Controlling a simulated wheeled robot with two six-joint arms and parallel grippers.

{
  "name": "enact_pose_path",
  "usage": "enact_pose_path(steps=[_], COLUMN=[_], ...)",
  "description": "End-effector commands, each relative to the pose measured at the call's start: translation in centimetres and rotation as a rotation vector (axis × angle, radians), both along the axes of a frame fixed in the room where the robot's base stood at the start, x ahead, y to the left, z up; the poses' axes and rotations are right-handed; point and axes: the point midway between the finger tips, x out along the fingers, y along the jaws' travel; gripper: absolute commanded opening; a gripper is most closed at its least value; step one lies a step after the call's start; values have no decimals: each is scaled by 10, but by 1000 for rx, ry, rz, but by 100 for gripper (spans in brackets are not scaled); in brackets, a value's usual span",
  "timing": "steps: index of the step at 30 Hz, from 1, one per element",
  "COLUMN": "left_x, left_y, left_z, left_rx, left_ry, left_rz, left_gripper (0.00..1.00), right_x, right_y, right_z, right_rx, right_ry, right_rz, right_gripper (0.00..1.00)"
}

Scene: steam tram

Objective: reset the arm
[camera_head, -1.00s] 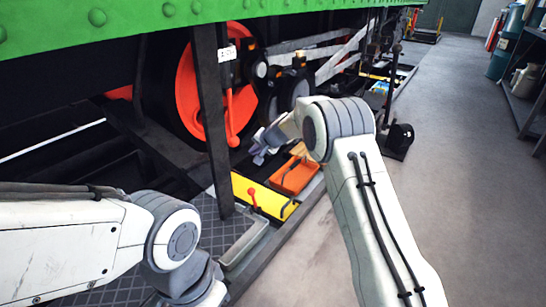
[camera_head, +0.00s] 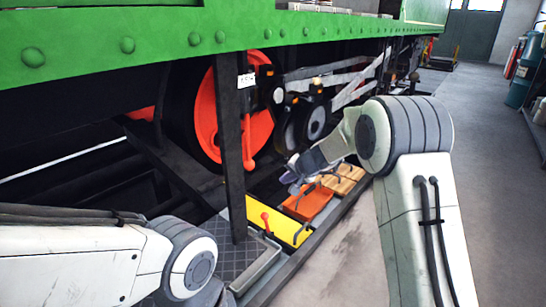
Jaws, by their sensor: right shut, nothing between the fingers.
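My right arm comes up from the lower right, and its gripper (camera_head: 301,170) hangs over the orange tray beside the tram, partly hidden by its own wrist. It is shut with nothing visible in it. My left arm (camera_head: 75,255) comes in from the left edge. Its gripper is out of view below the frame. The steam tram has a green riveted side beam (camera_head: 150,45) and a red wheel (camera_head: 215,115) with black and steel rods.
A yellow panel with a red lever (camera_head: 266,222), an orange tray (camera_head: 312,203) and a wooden block (camera_head: 347,178) lie along the tram's side. A dark post (camera_head: 231,150) stands before the wheel. Grey floor (camera_head: 480,160) is clear on the right. Blue cylinders (camera_head: 521,82) stand far right.

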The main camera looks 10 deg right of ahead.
Motion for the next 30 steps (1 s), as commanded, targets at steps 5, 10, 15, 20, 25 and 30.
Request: enact_pose_path(steps=[5,10,15,20,25,30], left_x=[0,0,0,0,0,0], left_y=[0,0,0,0,0,0], left_z=[0,0,0,2,51,94], left_rx=[0,0,0,0,-1,0], left_ry=[0,0,0,0,-1,0], left_rz=[0,0,0,0,0,0], left_gripper=[100,100,100,100,100,100], right_x=[-90,-195,-274,-337,-344,-366], right_y=[-11,-32,-50,-66,-30,3], right_z=[-10,-25,-37,-44,15,71], right_rx=[-170,-358,-497,-607,-607,-616], right_ry=[114,234,312,365,353,348], right_rz=[125,274,392,498,607,735], right_gripper=[0,0,0,0,0,0])
